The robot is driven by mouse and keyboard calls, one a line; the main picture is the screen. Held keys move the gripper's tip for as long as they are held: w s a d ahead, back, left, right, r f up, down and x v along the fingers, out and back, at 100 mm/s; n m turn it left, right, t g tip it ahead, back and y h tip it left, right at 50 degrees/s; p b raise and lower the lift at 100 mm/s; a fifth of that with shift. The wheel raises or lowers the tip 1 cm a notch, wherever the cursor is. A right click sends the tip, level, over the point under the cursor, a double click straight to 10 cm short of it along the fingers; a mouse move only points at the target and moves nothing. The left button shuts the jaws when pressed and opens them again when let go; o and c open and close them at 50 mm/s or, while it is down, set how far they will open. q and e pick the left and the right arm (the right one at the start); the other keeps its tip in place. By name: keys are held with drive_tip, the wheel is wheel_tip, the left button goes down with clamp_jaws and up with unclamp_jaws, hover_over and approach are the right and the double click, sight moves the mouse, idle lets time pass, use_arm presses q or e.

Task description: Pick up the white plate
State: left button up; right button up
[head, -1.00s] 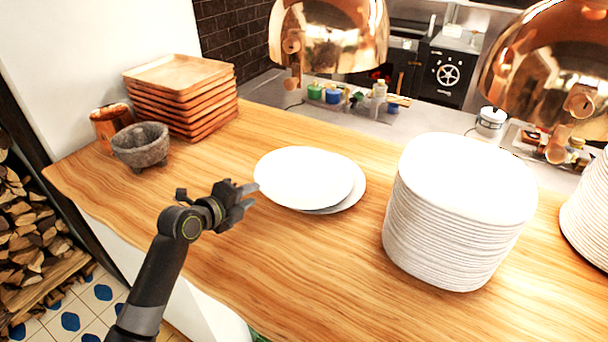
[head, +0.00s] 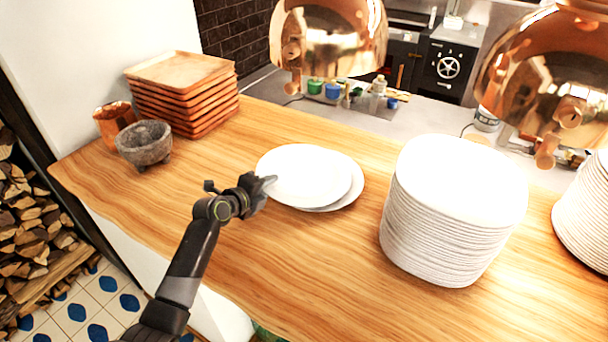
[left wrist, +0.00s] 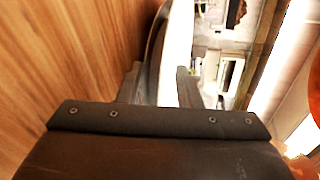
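A white plate (head: 308,172) lies on the wooden counter, on top of a second white plate (head: 352,192) that shows past its right and front edge. My left gripper (head: 268,185) is at the left rim of the upper plate. In the left wrist view, its two fingers (left wrist: 160,88) stand apart, with a pale plate edge (left wrist: 164,62) between them. I cannot tell whether either finger touches the plate. My right gripper is not in view.
A tall stack of white plates (head: 450,215) stands to the right, with another stack (head: 588,215) at the right edge. Wooden trays (head: 185,95), a stone mortar (head: 145,145) and a copper cup (head: 112,122) stand at the left. Copper lamps (head: 328,35) hang above.

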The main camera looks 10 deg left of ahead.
use_arm(q)
clamp_jaws()
drive_tip(key=shift+r, duration=0.1)
idle(1.2)
drive_tip(key=shift+w+r, duration=0.1)
